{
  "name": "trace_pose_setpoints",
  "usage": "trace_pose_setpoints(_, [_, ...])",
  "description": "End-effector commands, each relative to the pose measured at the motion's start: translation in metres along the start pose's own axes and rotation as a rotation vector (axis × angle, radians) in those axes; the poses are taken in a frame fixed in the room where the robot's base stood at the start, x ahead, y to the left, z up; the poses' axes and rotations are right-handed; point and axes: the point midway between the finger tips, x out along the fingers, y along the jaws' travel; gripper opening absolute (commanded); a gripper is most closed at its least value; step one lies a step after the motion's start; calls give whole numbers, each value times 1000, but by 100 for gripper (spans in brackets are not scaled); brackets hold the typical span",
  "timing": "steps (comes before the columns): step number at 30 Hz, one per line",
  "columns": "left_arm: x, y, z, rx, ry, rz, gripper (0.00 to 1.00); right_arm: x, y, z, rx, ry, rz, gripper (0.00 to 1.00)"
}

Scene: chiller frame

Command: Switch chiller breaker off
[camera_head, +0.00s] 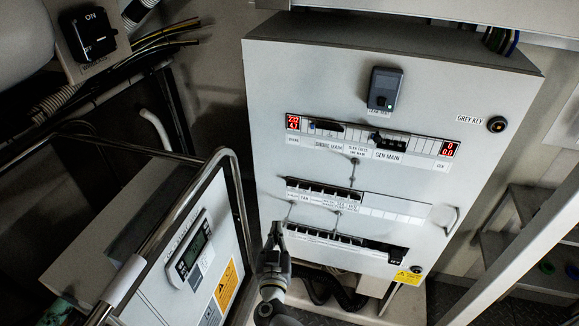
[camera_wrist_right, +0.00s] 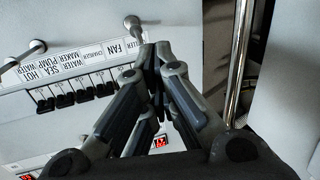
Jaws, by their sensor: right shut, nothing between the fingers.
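The grey breaker panel (camera_head: 262,90) stands in the middle of the head view. Its middle breaker row (camera_head: 325,190) has black switches with labels below; FAN is readable near the left end. In the wrist view the row appears upside down. A label ending in "LLER" (camera_wrist_right: 139,43) sits beside FAN, partly behind my fingers, and the breaker at that label is hidden by them. My right gripper (camera_head: 276,228) is shut and empty, at the panel's left side below the middle row. Its fingertips (camera_wrist_right: 156,50) are close to the panel; contact cannot be told. My left gripper is not in view.
A metal rail (camera_head: 237,190) and a box with a display (camera_head: 196,250) stand close left of my right arm. Round-ended metal posts (camera_wrist_right: 132,24) stick out near the labels. The lower breaker row (camera_head: 330,238) runs beside my gripper. A pale beam (camera_head: 530,235) crosses the right.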

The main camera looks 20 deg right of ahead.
Motion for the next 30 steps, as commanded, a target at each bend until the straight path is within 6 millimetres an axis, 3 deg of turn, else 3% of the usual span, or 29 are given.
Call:
trace_pose_setpoints(1, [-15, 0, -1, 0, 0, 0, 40, 4, 2, -37, 26, 3, 52, 0])
trace_pose_setpoints(3, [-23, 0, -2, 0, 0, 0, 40, 8, 8, -66, 47, -14, 120, 0])
trace_pose_setpoints(6, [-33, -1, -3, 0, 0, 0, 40, 9, 12, -96, 69, -57, 187, 0])
trace_pose_setpoints(9, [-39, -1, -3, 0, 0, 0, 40, 8, 14, -114, 81, -104, 227, 0])
trace_pose_setpoints(15, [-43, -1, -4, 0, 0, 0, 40, 6, 14, -126, 87, -155, 251, 0])
trace_pose_setpoints(26, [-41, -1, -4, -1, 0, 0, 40, 6, 14, -125, 86, -158, 251, 0])
trace_pose_setpoints(30, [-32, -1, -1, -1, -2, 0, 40, 9, 15, -120, 87, -156, 250, 0])
